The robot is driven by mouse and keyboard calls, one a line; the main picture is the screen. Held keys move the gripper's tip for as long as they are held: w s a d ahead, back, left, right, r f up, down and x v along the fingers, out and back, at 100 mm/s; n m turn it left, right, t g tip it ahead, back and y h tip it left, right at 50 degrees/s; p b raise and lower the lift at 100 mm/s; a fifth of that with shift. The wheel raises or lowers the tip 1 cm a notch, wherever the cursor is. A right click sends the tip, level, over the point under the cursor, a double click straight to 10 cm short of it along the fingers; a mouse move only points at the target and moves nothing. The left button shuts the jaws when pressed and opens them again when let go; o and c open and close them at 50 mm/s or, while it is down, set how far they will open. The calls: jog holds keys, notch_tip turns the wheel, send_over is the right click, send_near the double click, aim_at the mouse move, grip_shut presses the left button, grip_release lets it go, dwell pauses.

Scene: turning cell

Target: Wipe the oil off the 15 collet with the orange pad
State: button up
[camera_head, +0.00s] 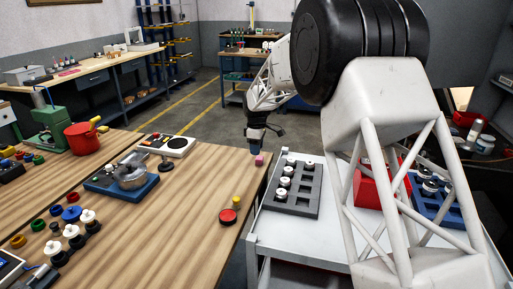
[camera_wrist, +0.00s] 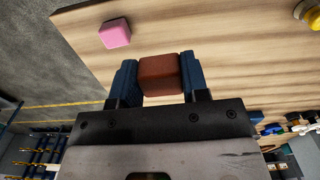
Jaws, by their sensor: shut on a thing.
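My gripper (camera_wrist: 160,80) is shut on a reddish-orange block, the orange pad (camera_wrist: 159,75), in the wrist view. The pad sits between the two blue fingers. A grey tray (camera_head: 302,206) on the white cart holds several pale, round collets (camera_head: 285,183). A blue tray (camera_head: 452,219) farther right holds more round parts, partly behind my arm. Labels are too small to read, so I cannot tell which is the 15 collet.
A red box (camera_head: 368,188) stands between the trays. The front right table area is clear.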

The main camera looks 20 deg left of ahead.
jog(key=s+d+r+m, duration=0.2)
jog(key=s+d+m, duration=0.2)
jog(key=s+d, duration=0.3)
jog(key=s+d+r+m, duration=0.3)
jog(key=s+d+m, duration=0.2)
jog(key=s+d, duration=0.2)
jog(key=shift+s+r, duration=0.15)
jog(key=shift+s, duration=0.7)
jog(key=shift+d, duration=0.1)
